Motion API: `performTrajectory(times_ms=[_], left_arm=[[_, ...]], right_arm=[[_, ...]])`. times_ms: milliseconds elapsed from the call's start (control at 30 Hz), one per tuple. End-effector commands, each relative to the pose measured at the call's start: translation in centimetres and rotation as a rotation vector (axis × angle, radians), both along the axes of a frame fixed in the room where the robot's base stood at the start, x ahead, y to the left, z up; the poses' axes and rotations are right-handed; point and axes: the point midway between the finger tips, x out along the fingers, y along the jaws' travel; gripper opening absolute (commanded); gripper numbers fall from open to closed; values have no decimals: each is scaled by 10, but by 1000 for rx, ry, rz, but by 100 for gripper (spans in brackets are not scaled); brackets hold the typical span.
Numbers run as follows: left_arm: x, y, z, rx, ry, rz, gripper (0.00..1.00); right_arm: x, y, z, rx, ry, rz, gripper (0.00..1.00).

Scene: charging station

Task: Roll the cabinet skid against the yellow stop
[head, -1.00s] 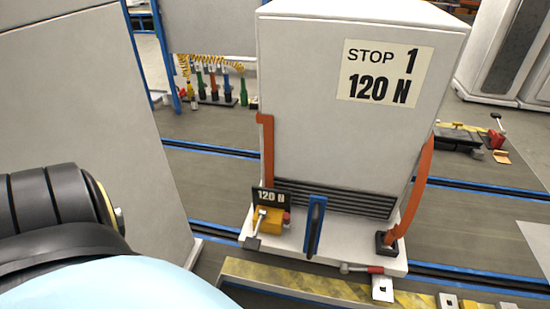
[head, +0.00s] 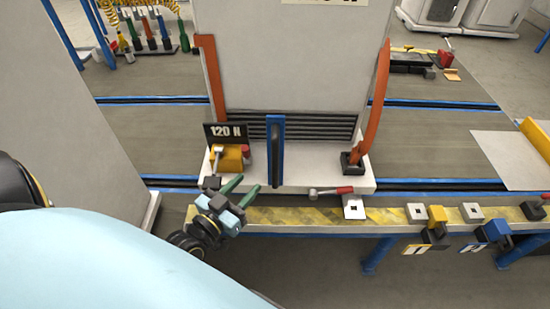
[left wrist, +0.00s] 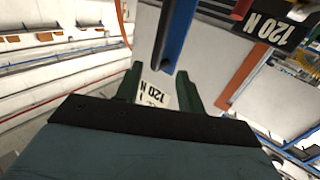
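The white cabinet (head: 300,60) stands upright on its low white skid base (head: 325,185), and an upright blue bar (head: 275,150) rises at the skid's front. My left gripper (head: 241,189) is open and empty, its two green fingers left of the blue bar's foot and apart from it in the head view. In the left wrist view the fingers (left wrist: 158,88) are spread, with the blue bar (left wrist: 178,35) just beyond them. A yellow-and-black striped beam (head: 315,218) runs in front of the skid; I cannot tell whether it is the yellow stop. My right gripper is out of view.
A yellow box (head: 226,158) and a 120 N sign (head: 226,133) sit on the skid's left. Orange posts (head: 376,110) flank the cabinet. Blue floor rails (head: 440,105) run behind. Clamps (head: 437,222) line the beam at right.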

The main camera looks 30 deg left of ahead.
Motion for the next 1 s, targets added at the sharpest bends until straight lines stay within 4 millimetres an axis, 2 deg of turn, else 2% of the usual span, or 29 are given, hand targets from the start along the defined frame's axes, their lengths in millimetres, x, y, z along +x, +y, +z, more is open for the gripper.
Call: performTrajectory(times_ms=[167, 400, 600, 800, 1000], left_arm=[[24, -1, 3, -1, -8, 0, 39], [74, -3, 2, -1, -7, 0, 39], [109, -5, 1, -1, -3, -1, 39], [128, -5, 1, 1, -2, -1, 39], [132, -6, 1, 1, -1, -1, 39]], right_arm=[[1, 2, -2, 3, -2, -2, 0], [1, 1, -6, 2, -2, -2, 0], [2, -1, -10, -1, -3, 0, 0], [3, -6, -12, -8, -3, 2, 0], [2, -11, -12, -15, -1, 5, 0]])
